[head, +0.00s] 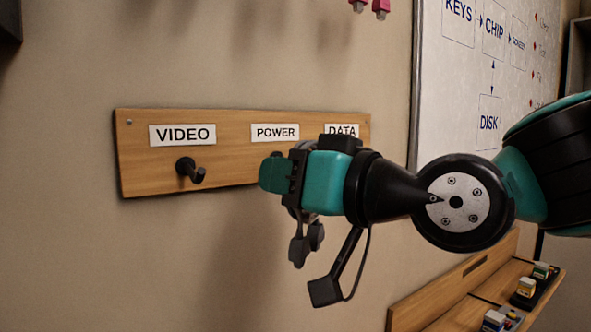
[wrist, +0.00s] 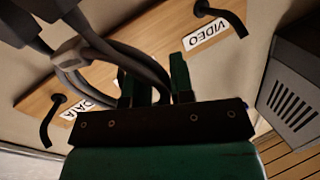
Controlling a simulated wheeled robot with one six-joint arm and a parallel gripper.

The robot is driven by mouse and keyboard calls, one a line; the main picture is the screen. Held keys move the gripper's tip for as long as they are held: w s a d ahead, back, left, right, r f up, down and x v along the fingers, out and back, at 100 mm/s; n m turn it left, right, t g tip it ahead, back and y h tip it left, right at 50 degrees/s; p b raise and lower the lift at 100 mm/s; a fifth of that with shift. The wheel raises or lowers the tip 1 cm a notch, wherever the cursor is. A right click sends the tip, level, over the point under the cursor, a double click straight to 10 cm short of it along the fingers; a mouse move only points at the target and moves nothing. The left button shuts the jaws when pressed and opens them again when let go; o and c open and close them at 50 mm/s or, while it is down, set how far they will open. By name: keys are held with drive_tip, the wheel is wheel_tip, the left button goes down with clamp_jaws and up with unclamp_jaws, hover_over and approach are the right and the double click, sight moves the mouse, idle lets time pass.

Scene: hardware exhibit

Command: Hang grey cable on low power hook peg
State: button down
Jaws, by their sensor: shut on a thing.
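My gripper (head: 272,172) is in front of the wooden hook board (head: 135,165), just below the POWER label (head: 275,132). The POWER peg is hidden behind it. In the wrist view my gripper (wrist: 153,80) is shut on the grey cable (wrist: 80,52), which is looped and bound by a tie. The cable's dark plug ends (head: 300,250) hang below the gripper in the head view. I cannot tell whether the loop touches the POWER peg.
The VIDEO peg (head: 190,170) is empty at left; it also shows in the wrist view (wrist: 222,14). The DATA peg (wrist: 50,117) looks empty. Pink plugs (head: 370,7) hang above. A whiteboard (head: 465,90) is at right, and a wooden shelf (head: 455,285) with small items is below right.

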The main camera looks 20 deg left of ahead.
drive_tip(key=shift+w+a+f+b, duration=0.85)
drive_tip(key=shift+w+a+f, duration=0.15)
drive_tip(key=shift+a, duration=0.1)
idle(0.3)
drive_tip(key=c, duration=0.9)
unclamp_jaws()
